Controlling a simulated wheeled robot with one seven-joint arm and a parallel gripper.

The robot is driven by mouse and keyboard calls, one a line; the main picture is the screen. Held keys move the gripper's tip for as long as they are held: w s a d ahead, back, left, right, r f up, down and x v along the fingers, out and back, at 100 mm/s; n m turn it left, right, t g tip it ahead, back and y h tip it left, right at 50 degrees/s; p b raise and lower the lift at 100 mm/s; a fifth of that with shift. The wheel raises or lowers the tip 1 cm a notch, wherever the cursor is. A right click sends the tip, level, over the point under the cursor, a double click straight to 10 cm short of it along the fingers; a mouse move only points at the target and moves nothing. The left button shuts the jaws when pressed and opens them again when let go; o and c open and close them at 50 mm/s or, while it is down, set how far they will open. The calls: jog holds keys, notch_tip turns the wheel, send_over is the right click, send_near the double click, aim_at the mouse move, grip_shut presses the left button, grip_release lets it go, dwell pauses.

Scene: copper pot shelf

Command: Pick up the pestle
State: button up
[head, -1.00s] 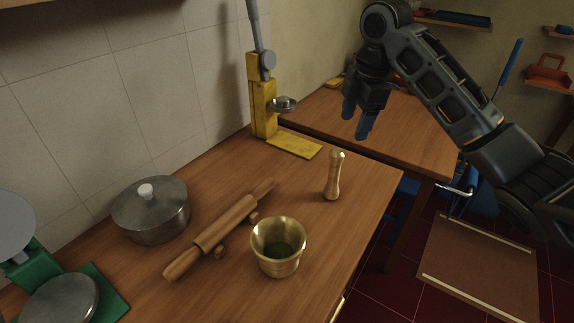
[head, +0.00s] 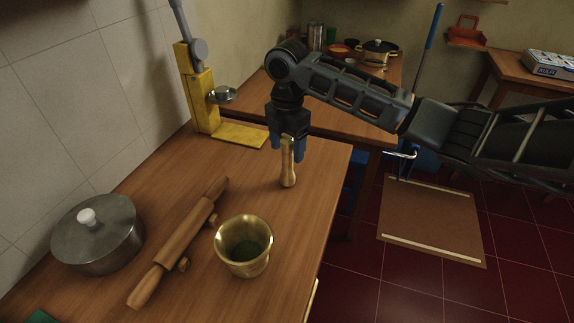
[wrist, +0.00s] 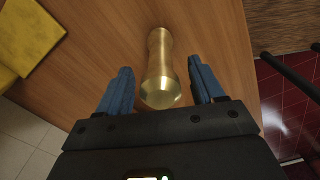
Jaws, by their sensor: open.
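The brass pestle (head: 288,165) stands upright on the wooden counter, behind and to the right of the brass mortar (head: 243,250). My gripper (head: 287,150) points down over the pestle, with its blue fingers behind and to either side of the pestle's upper part in the head view. In the wrist view, the pestle (wrist: 160,72) lies between the two open blue fingers (wrist: 160,88), with a gap on each side. Its top end is nearest the camera.
A rolling pin (head: 180,240) lies on the counter left of the mortar, beside a lidded metal pot (head: 97,238). A yellow press (head: 200,95) with its base plate stands behind, left of the gripper. The counter's right edge is close to the pestle.

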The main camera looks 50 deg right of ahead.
jog(key=shift+f, duration=0.15)
jog(key=c, duration=1.1)
